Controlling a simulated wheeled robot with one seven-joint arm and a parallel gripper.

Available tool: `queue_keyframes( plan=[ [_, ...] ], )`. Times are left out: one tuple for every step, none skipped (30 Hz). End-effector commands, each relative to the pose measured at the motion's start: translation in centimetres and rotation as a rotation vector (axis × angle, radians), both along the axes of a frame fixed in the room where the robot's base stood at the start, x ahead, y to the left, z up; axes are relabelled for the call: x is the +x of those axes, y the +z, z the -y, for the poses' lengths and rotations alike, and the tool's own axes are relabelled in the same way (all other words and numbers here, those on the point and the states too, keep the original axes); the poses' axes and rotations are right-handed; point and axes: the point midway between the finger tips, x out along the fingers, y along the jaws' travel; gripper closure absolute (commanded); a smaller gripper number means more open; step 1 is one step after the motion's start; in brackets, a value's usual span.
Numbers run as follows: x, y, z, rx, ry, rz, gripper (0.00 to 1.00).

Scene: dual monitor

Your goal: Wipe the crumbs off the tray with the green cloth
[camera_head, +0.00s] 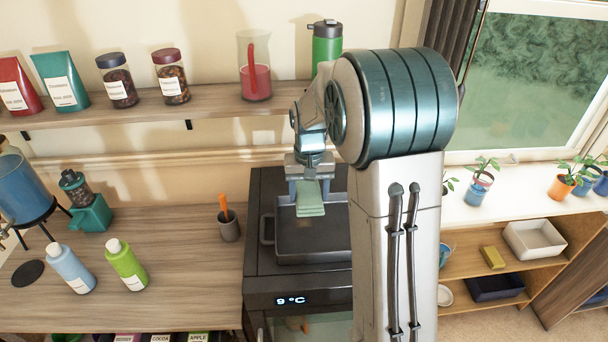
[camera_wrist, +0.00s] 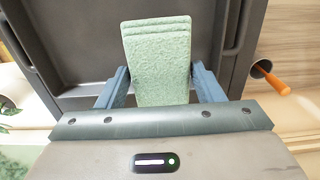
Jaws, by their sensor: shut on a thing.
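My gripper (camera_head: 309,186) is shut on the green cloth (camera_head: 311,206), a pale green folded piece. It hangs down from the fingers over the dark tray (camera_head: 310,246). In the wrist view the cloth (camera_wrist: 158,62) shows between the two blue fingers (camera_wrist: 160,88), with the grey tray (camera_wrist: 85,45) behind it. The tray lies on the black appliance with its handle at the left. Whether the cloth touches the tray is unclear. I cannot make out any crumbs; my arm hides the tray's right part in the head view.
A grey cup with an orange stick (camera_head: 228,226) stands left of the appliance. A blue bottle (camera_head: 71,268) and a green bottle (camera_head: 126,264) stand on the wooden counter. A shelf (camera_head: 200,106) with jars, a pitcher and a green flask (camera_head: 325,45) runs above. Potted plants line the right sill.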

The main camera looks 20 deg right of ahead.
Motion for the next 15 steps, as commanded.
queue_keyframes(
  plan=[
    [0.0, -0.1, 0.1, 0.000, -0.002, 0.000, 0.57],
    [0.0, -0.2, 0.2, 0.000, -0.003, 0.000, 0.57],
    [0.0, -0.3, 0.2, 0.000, -0.005, 0.000, 0.57],
    [0.0, -0.4, 0.3, 0.000, -0.006, 0.000, 0.57],
    [0.0, -0.6, 0.3, 0.000, -0.007, -0.001, 0.57],
    [0.0, -0.9, 0.4, 0.000, -0.008, -0.001, 0.57],
    [0.0, -1.1, 0.4, 0.000, -0.008, -0.001, 0.57],
    [-0.1, -1.4, 0.4, 0.000, -0.009, -0.001, 0.57],
    [-0.1, -1.7, 0.4, 0.000, -0.009, -0.001, 0.57],
    [-0.1, -2.0, 0.4, 0.000, -0.009, -0.001, 0.57],
    [-0.1, -2.3, 0.4, 0.000, -0.008, -0.001, 0.57],
    [-0.1, -2.7, 0.4, 0.000, -0.008, -0.001, 0.57],
    [-0.1, -2.9, 0.4, 0.000, -0.008, -0.001, 0.57],
    [-0.1, -3.2, 0.4, 0.000, -0.007, -0.001, 0.57],
    [-0.1, -3.6, 0.3, 0.000, -0.007, -0.001, 0.57]
  ],
)
